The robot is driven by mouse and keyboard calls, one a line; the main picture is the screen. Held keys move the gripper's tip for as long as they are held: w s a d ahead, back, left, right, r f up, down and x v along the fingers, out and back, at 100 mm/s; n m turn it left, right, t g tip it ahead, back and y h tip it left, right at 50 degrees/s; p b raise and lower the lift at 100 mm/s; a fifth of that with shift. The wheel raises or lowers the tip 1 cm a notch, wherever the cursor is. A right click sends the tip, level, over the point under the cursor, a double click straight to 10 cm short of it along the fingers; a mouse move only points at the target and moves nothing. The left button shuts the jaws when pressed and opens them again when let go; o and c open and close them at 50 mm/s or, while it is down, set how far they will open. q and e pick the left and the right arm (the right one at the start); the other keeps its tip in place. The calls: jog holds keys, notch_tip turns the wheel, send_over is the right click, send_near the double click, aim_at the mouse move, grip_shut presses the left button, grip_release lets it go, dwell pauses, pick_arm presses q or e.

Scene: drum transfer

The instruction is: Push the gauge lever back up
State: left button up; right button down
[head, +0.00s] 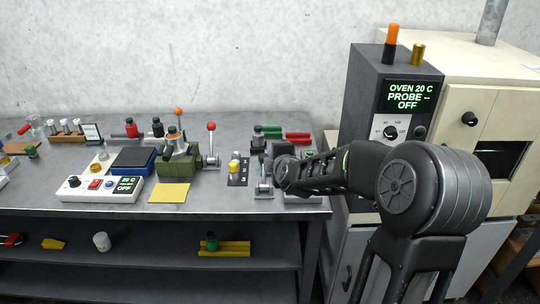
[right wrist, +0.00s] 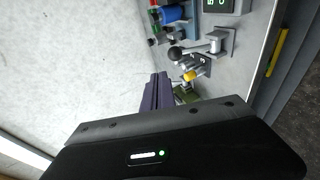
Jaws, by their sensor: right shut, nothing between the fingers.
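A small metal lever on a grey base plate (head: 264,191) stands near the front right of the bench, just left of my right gripper (head: 279,181). In the right wrist view a lever with a black ball end (right wrist: 175,53) reaches sideways from a grey plate (right wrist: 232,42); I cannot tell for certain that it is the gauge lever. My right gripper's dark fingers (right wrist: 160,77) are shut and empty, and seem apart from the lever. My right forearm and gripper hide part of the bench behind them. My left gripper is not in view.
A yellow knob (head: 234,166) on a black labelled plate is left of the lever. The dark oven controller (head: 409,97) stands right of the bench. A yellow sheet (head: 169,193) lies in front.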

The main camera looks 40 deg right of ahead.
jog(key=shift+r+p+v, duration=0.2)
jog(key=shift+p+v, duration=0.1)
jog(key=shift+v, duration=0.95)
jog(key=shift+w, duration=0.1)
jog(key=s+a+f+m+g+y, duration=0.25)
jog(key=a+f+m, duration=0.45)
jog(key=a+f, duration=0.45)
jog(key=s+a+f+m+g+y, duration=0.2)
jog(key=s+a+f+m+y, duration=0.3)
jog(key=a+f, duration=0.7)
jog(key=s+a+f+m+g+y, duration=0.1)
jog(key=s+a+f+g, duration=0.2)
jog(key=s+a+f, duration=0.5)
jog(key=s+a+f+g+y, duration=0.1)
jog(key=s+a+f+g, duration=0.3)
jog(key=s+a+f, duration=0.4)
jog(key=s+f, duration=0.1)
jog(key=s, duration=0.4)
jog(key=shift+s+a+m, duration=0.15)
jog(key=shift+s+m, duration=0.1)
jog(key=shift+m, duration=0.15)
